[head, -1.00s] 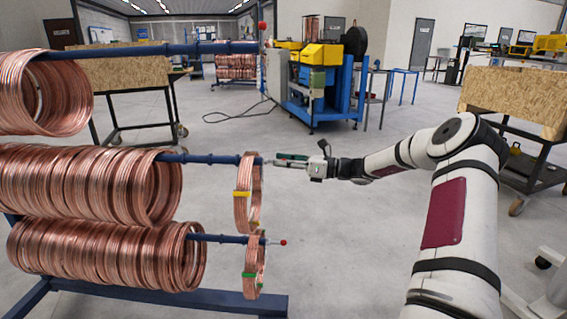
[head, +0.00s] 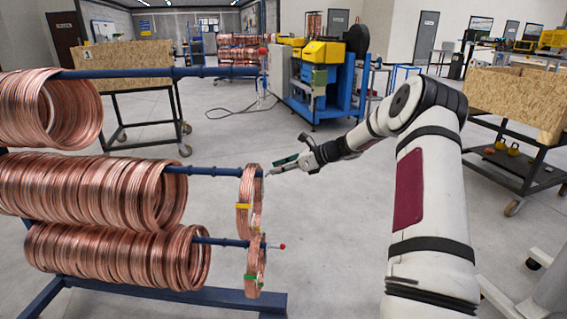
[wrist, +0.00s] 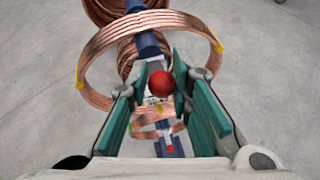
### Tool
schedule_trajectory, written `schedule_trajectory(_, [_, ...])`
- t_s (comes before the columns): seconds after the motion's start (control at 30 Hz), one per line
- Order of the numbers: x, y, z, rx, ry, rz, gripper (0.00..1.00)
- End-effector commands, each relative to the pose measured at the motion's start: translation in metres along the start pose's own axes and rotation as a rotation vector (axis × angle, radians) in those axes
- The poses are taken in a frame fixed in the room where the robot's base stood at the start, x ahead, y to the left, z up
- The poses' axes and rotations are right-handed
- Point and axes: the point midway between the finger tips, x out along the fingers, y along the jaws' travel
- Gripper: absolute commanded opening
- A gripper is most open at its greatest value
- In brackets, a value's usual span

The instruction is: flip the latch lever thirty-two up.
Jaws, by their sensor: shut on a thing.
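The latch lever sits at the end of the middle blue arm (head: 215,171) of the rack, and its red ball (wrist: 161,84) shows between my fingers in the wrist view. My gripper (head: 272,172) is shut on the lever, its green-padded fingers (wrist: 164,108) on either side of it. In the head view my gripper slants down to the arm's end and hides this lever. A copper coil with yellow tape (head: 249,200) hangs on the same arm just behind my fingertips. No lever number is readable.
The upper arm's lever has its red ball (head: 262,50) raised above the bar. The lower arm's lever points outward with a red ball (head: 283,246). Large copper coils (head: 90,190) fill the rack at left. Open floor (head: 330,220) lies right of the rack.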

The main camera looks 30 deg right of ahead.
Motion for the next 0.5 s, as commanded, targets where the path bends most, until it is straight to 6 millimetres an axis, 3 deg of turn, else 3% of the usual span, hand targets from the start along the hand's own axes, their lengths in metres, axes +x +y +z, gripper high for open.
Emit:
schedule_trajectory(0.03, [-0.003, 0.0, 0.01, -0.018, 0.046, -0.017, 0.0])
schedule_trajectory(0.5, [0.007, 0.004, 0.032, -0.107, 0.472, -0.103, 0.0])
